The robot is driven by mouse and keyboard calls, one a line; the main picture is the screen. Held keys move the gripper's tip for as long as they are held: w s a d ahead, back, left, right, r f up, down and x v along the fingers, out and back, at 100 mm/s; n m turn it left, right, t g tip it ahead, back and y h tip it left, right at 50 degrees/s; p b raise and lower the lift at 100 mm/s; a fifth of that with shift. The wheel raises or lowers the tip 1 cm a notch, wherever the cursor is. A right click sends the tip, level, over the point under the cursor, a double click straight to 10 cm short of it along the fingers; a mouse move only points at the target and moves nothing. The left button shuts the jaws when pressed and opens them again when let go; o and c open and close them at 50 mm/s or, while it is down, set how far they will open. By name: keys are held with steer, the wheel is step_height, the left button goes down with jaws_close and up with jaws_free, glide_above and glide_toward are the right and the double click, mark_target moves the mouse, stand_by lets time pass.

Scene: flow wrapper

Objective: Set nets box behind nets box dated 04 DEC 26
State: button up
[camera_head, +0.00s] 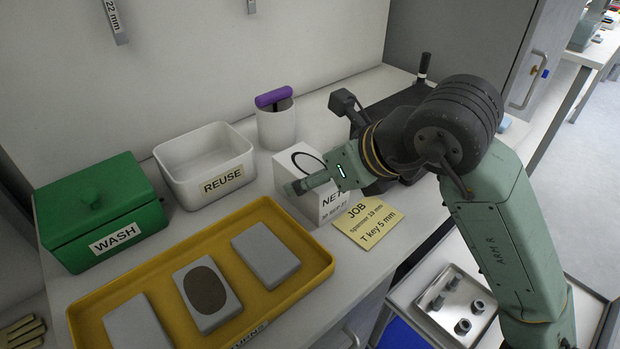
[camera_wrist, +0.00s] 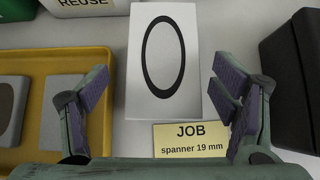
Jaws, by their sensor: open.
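A white nets box (camera_head: 289,163) stands on the worktop, with a black ring on its top and "NET" lettering on its front. I see only one nets box.
A yellow JOB card (camera_head: 368,222) lies right in front of the box. A yellow tray (camera_head: 95,298) with grey blocks is at left front. A white REUSE bin (camera_head: 207,168), green WASH box (camera_head: 98,212) and white cup with purple handle (camera_head: 277,124) stand behind.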

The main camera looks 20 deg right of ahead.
steer(key=x, duration=0.4)
steer(key=shift+w+f+p, duration=0.15)
steer(key=shift+f+p, duration=0.05)
steer(key=shift+p, duration=0.2)
steer(key=shift+d, duration=0.1)
steer(key=c, duration=1.4)
steer(key=shift+r, duration=0.1)
